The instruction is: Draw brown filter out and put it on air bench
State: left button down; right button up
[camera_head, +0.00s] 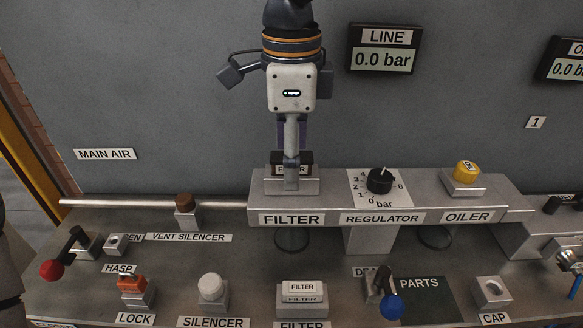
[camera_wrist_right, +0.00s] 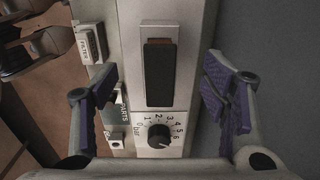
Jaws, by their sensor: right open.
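The brown filter (camera_head: 306,161) is a dark block seated in the grey FILTER housing (camera_head: 260,187) on the raised unit. In the right wrist view the filter (camera_wrist_right: 160,75) shows as a dark block with a brown end. My right gripper (camera_head: 291,182) comes down from above over the filter, and its near finger hides part of it. In the wrist view its purple-padded fingers (camera_wrist_right: 158,98) are wide apart, one on each side of the filter, with gaps showing. The grey air bench (camera_head: 240,258) lies in front and below. My left gripper is out of view.
The regulator knob (camera_head: 379,181) and yellow oiler cap (camera_head: 467,171) stand right of the filter. A light filter block (camera_head: 302,287) sits in a front holder. A red-ended lever (camera_head: 52,270), blue-ended lever (camera_head: 391,305) and white silencer (camera_head: 211,286) stand on the bench. The line gauge (camera_head: 382,60) reads 0.0 bar.

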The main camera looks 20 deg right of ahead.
jog(key=shift+c, duration=0.4)
grip_shut()
jog(key=shift+s+r, duration=0.1)
jog(key=shift+r, duration=2.95)
jog(key=shift+r, duration=0.1)
jog(key=shift+r, duration=0.15)
